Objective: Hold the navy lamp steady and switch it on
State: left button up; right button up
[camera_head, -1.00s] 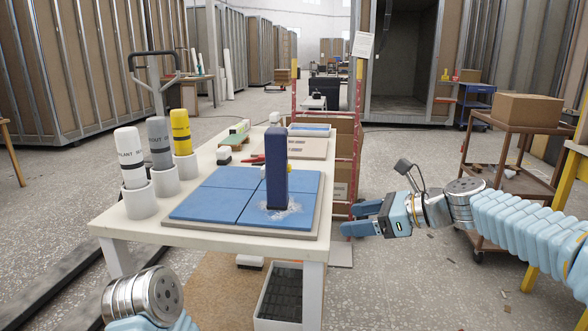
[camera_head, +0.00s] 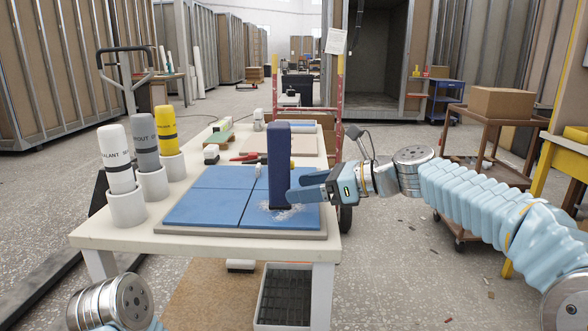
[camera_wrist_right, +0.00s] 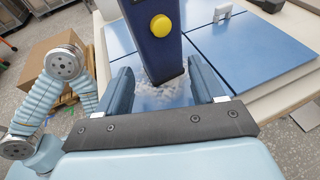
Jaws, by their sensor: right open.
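The navy lamp (camera_head: 279,165) stands upright on a blue tiled panel (camera_head: 205,208), with a pale, scuffed patch around its foot. In the right wrist view the lamp (camera_wrist_right: 152,48) shows a yellow round button (camera_wrist_right: 160,26) on one face. My right gripper (camera_head: 290,188) is open at the lamp's right side, low near its foot. In the wrist view its two fingers (camera_wrist_right: 165,85) point at the lamp, one toward each side; I cannot tell whether they touch it. Of my left arm only a wrist part shows at the bottom left; its gripper is out of view.
Three labelled tubes, white (camera_head: 115,160), grey (camera_head: 144,142) and yellow (camera_head: 166,130), stand in white cups on the table's left. Red-handled pliers (camera_head: 248,158) and small blocks lie behind the panel. A cart with a cardboard box (camera_head: 500,104) stands at the right.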

jog(key=p+x, duration=0.1)
jog(key=x, duration=0.2)
jog(key=shift+w+a, duration=0.15)
jog(key=shift+a, duration=0.2)
pick_arm(q)
jog(key=shift+r+p, duration=0.4)
jog(key=shift+r, duration=0.35)
pick_arm(e)
jog(key=shift+w+a+f, duration=0.2)
jog(key=shift+a+f, duration=0.1)
jog(key=shift+a, duration=0.25)
pick_arm(q)
jog(key=shift+c, duration=0.3)
pick_arm(e)
jog(key=c, duration=0.4)
pick_arm(q)
grip_shut()
dwell(1.7)
